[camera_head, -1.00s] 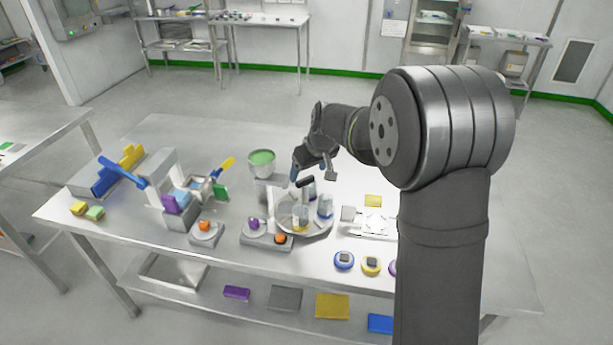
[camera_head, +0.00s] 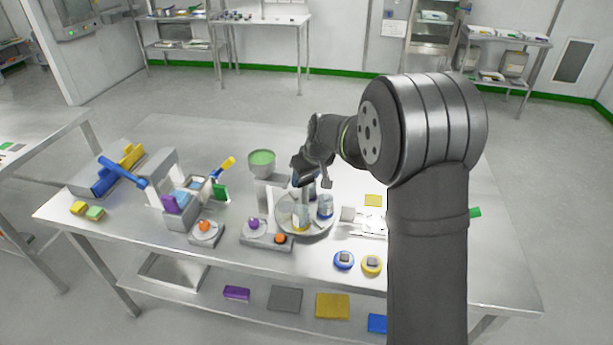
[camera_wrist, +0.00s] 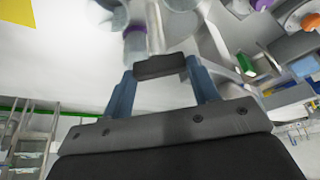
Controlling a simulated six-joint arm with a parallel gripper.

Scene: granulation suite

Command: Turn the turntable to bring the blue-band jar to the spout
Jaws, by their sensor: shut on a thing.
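The round grey turntable (camera_head: 318,231) stands near the table's middle and carries clear jars. The blue-band jar (camera_head: 325,207) is at its right side. A yellow-band jar (camera_head: 300,222) is at its front left, and another jar (camera_head: 311,191) is behind, partly hidden. The hopper (camera_head: 261,165) with green contents stands on a grey post at the turntable's left; its spout is hard to make out. My gripper (camera_head: 304,181) is over the turntable's back part. In the wrist view its blue fingers (camera_wrist: 162,85) are shut on a dark handle bar (camera_wrist: 160,66).
A grey device (camera_head: 365,220) is close on the right. Blue and yellow round pieces (camera_head: 344,260) lie at the front edge. The table behind the hopper is clear.

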